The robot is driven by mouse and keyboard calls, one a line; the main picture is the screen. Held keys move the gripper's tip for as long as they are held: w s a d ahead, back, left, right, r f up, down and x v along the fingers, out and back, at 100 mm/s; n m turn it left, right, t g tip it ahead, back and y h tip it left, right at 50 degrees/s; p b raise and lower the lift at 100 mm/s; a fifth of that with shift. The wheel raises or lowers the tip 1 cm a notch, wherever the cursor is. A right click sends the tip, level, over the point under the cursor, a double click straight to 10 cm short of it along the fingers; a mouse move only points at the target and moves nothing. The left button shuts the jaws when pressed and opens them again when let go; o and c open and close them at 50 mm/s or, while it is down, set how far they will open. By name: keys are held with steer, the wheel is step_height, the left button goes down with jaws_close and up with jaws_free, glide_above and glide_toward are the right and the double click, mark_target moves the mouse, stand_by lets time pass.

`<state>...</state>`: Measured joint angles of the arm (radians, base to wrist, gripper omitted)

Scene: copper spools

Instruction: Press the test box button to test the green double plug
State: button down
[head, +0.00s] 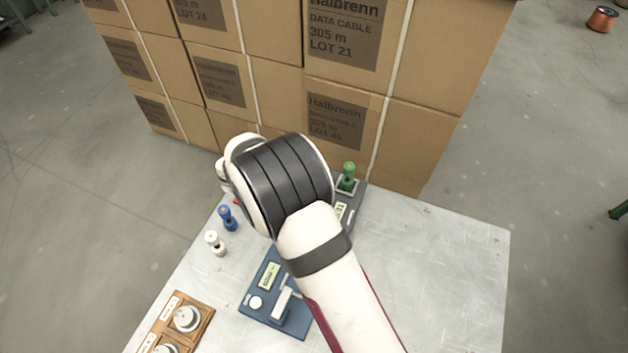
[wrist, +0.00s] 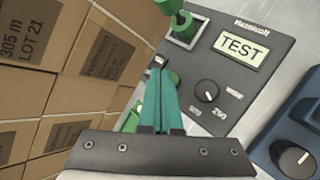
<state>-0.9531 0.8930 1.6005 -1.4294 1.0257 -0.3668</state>
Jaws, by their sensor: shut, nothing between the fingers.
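The grey test box (wrist: 222,95) has a lit display reading TEST and a black knob. In the head view it shows partly behind my arm (head: 341,212). The green double plug (head: 347,175) stands upright in a square socket at the box's far end; its lower part shows in the wrist view (wrist: 181,24). My gripper (wrist: 160,66) is shut and empty, its teal fingers over the box edge near the socket. A round green part, seemingly the button (wrist: 175,78), shows just beside the fingertips; I cannot tell whether they touch it. In the head view my arm hides the gripper.
A blue device (head: 262,303) stands in front of the test box. A blue plug (head: 228,219) and a white plug (head: 215,244) stand to the left. A wooden board (head: 204,300) lies front left. Stacked cartons (head: 270,50) rise behind the table. The table's right side (head: 450,270) is clear.

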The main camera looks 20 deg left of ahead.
steer(key=shift+r, duration=0.2)
step_height(320, 180, up, 5)
steer(key=shift+f, duration=0.1)
stand_by(0.5)
stand_by(0.5)
steer(key=s+d+r+m+g, duration=0.2)
steer(key=d+r+m, duration=0.15)
steer(key=d, duration=0.35)
steer(key=s+d+r+m+g+h, duration=0.1)
steer(key=s+d+r+m, duration=0.1)
steer(key=d+m, duration=0.3)
steer(key=s+d+r+m+g, duration=0.1)
steer(key=d+r+m+g, duration=0.15)
steer(key=d, duration=0.55)
steer(key=s+d+r+m+g+y, duration=0.1)
steer(key=s+d+m+g, duration=0.1)
steer(key=s+d+m, duration=0.4)
steer(key=s+d+r+m+g+y, duration=0.15)
steer(key=s+m, duration=0.25)
steer(key=s, duration=0.4)
steer(key=s+a+m+y, duration=0.1)
steer(key=s+m+y, duration=0.3)
steer(key=s+m, duration=0.2)
steer(key=s, duration=0.2)
steer(key=shift+s+a+m, duration=0.15)
steer(key=shift+s+m, duration=0.2)
steer(key=shift+m, duration=0.05)
